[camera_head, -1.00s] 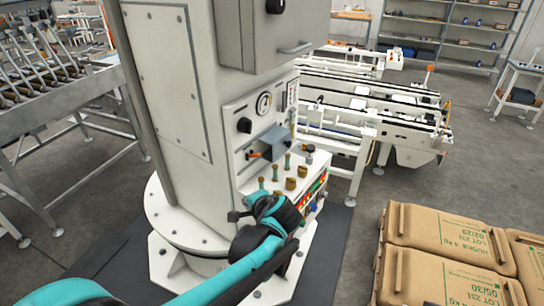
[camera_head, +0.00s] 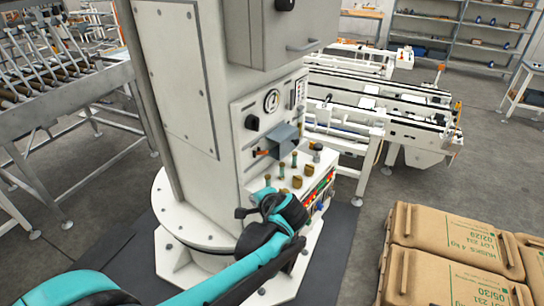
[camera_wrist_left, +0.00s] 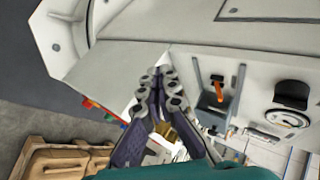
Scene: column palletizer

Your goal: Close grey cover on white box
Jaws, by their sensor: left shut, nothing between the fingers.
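The grey cover (camera_head: 284,142) juts out from the white box (camera_head: 238,138), the panel face with a gauge on the column, below the gauge. An orange lever (camera_head: 262,153) shows at its left side. In the left wrist view the grey cover (camera_wrist_left: 236,72) appears as a frame around the orange lever (camera_wrist_left: 217,92). My left gripper (camera_head: 242,212) is below and in front of the cover, apart from it, beside the console's lower left corner. In the left wrist view its fingers (camera_wrist_left: 158,76) are together and empty. My right gripper is out of view.
Brass and green knobs (camera_head: 296,181) stand on the console below the cover, close to my left wrist. A round gauge (camera_head: 271,101) and black knob (camera_head: 252,122) sit above. Brown sacks (camera_head: 455,240) are stacked at lower right. A conveyor (camera_head: 400,105) stands behind.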

